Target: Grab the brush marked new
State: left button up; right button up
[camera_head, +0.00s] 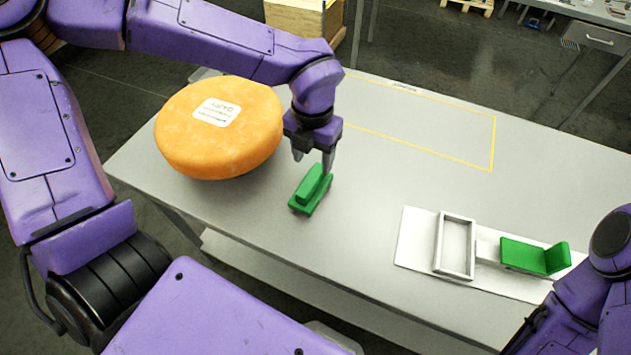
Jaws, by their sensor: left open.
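Two green brush-like things are on the table. One green brush (311,189) lies on the bare tabletop near the middle, right of the cheese wheel. The other green brush (533,256) lies on a white board at the right, with one end raised. I cannot read any marking on either. My left gripper (313,166) points down at the near-middle brush. Its fingers are open, with the fingertips at or just above the brush's far end; I cannot tell whether they touch it. Only part of my right arm shows at the lower right; its gripper is not visible.
A large orange cheese wheel (220,130) with a white label sits on the grey table (390,180), close left of my left gripper. The white board (415,240) carries an upright-edged white frame (440,245). A yellow-outlined area at the back is empty.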

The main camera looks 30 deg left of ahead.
aim_at(311, 179)
pick_arm(q)
jog(key=f, duration=0.3)
jog(key=f+p, duration=0.1)
jog(key=f, duration=0.3)
jog(key=shift+s+a, duration=0.1)
jog(key=shift+a, duration=0.1)
jog(key=shift+s+r, duration=0.1)
jog(key=shift+r, duration=0.05)
grip_shut()
